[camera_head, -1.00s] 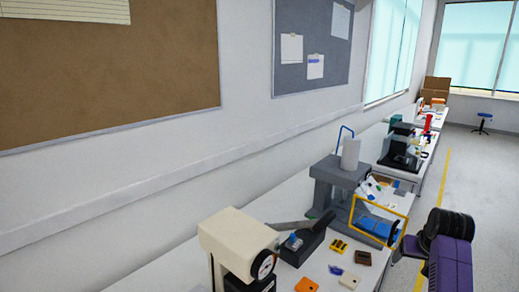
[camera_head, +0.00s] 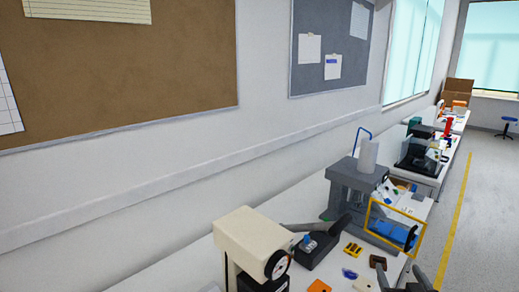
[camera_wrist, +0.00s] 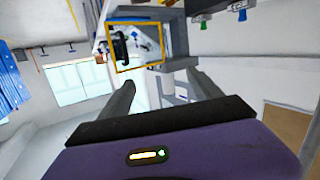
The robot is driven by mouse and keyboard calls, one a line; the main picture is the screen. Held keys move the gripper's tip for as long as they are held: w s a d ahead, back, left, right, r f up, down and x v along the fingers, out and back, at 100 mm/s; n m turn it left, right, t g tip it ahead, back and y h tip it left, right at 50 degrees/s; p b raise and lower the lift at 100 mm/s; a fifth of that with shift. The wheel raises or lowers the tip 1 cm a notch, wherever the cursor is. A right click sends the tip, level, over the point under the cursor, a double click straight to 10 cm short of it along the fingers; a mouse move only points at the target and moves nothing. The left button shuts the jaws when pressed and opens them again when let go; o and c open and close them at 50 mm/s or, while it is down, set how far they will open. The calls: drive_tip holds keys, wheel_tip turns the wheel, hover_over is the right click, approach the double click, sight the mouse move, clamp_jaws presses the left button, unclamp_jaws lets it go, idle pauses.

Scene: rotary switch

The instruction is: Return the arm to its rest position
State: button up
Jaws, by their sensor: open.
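My gripper (camera_wrist: 162,82) shows in the wrist view as two dark fingers spread apart, with nothing between them. The purple wrist body fills the bottom of that view. In the head view only the tips of my gripper (camera_head: 401,277) show at the bottom right edge; the rest of the arm is out of frame. The fingers appear in front of the workbench (camera_head: 215,250). A dark box with a blue knob (camera_head: 308,241) sits on the bench, apart from the gripper. A dark lever partly overlaps this box.
A cream machine with a dial (camera_head: 250,240) stands at the near bench end. A grey press (camera_head: 352,190) and a yellow-framed blue fixture (camera_head: 396,230) stand farther along. Small parts lie on the bench.

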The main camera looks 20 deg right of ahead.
drive_tip(key=s+a+n+t+y, duration=0.1)
drive_tip(key=s+a+n+y, duration=0.5)
drive_tip(key=s+a, duration=2.3)
drive_tip(key=a+y, duration=0.3)
drive_tip(key=shift+s+a+f+t+y, duration=0.15)
drive_tip(key=shift+s+f+t+y, duration=0.05)
drive_tip(key=shift+f+t+y, duration=0.1)
